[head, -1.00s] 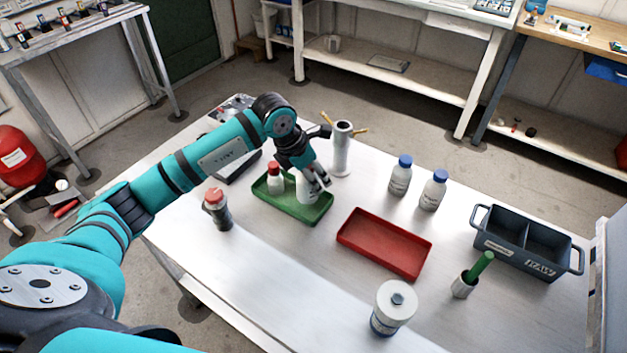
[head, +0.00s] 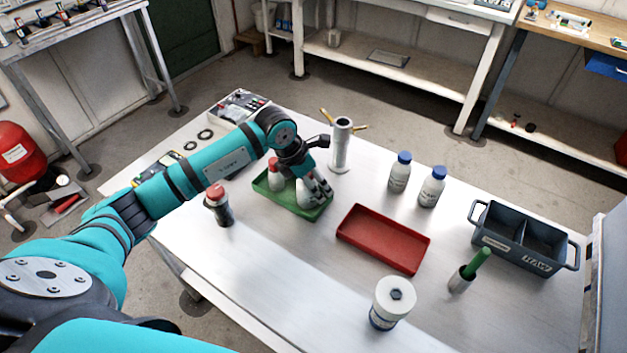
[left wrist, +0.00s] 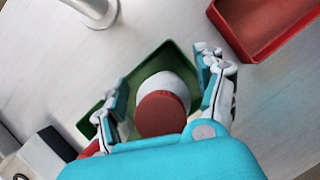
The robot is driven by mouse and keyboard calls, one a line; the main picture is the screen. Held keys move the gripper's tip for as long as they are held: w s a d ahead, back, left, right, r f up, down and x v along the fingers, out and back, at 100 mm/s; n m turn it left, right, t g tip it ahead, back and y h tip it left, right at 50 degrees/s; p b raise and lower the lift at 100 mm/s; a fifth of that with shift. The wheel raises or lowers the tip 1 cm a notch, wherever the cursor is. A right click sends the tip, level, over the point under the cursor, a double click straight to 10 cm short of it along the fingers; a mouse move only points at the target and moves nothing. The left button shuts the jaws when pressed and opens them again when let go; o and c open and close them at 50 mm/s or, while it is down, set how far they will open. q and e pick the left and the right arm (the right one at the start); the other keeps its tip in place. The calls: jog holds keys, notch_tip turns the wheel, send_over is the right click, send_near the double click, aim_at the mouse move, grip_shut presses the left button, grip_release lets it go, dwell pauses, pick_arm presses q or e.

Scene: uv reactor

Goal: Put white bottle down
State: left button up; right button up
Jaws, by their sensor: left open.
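A white bottle with a red cap (left wrist: 162,112) stands in the green tray, between the fingers of my left gripper (left wrist: 160,88) in the left wrist view. The fingers are open, one on each side of it. In the head view the white bottle (head: 303,194) is partly hidden by my left gripper (head: 320,190), which is low over the tray's right part. The green tray (head: 285,206) also holds a second white bottle with a red cap (head: 276,178) to the left. My right gripper is not in view.
An empty red tray (head: 383,240) lies to the right. Two blue-capped bottles (head: 399,173) stand behind it. A dark bottle (head: 218,206) is left of the green tray; a dark divided crate (head: 525,242) is at far right.

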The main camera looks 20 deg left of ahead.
pick_arm(q)
jog(key=shift+r, duration=0.25)
jog(key=shift+a+r, duration=0.15)
jog(key=shift+r, duration=0.1)
jog(key=b+v, duration=0.2)
jog(key=v, duration=0.9)
jog(key=shift+s, duration=0.15)
